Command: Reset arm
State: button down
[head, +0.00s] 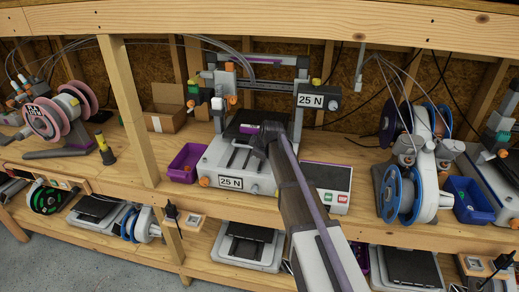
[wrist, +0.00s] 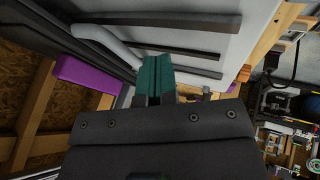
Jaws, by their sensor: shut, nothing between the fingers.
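My arm reaches up from the bottom of the head view to the front of the printer marked 25 N (head: 230,183). Its end is over the printer's bed area, and the fingers cannot be made out there. In the wrist view my gripper (wrist: 157,78) shows as teal fingers closed together, with nothing between them. Beyond the fingers is a pale grey surface (wrist: 225,35) with dark bars across it. I cannot tell whether the fingers touch anything.
A purple bin (head: 186,162) stands left of the printer and a control box with a screen (head: 326,184) right of it. Blue spools (head: 399,195) and a blue bin (head: 470,200) are further right. A wooden post (head: 127,110) rises at the left. More printers (head: 245,245) fill the lower shelf.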

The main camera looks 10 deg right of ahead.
jog(key=a+p+v, duration=0.1)
jog(key=p+v, duration=0.7)
jog(key=v, duration=0.3)
jog(key=s+a+f+m+g, duration=0.2)
jog(key=s+m, duration=0.4)
jog(key=s, duration=0.8)
jog(key=s+a+f+m+g+h, duration=0.1)
jog(key=s+m+g, duration=0.3)
jog(key=s, duration=1)
jog(key=shift+a+f+m+g+h+b, duration=0.35)
jog(key=shift+f+m, duration=0.25)
jog(key=shift+m, duration=0.3)
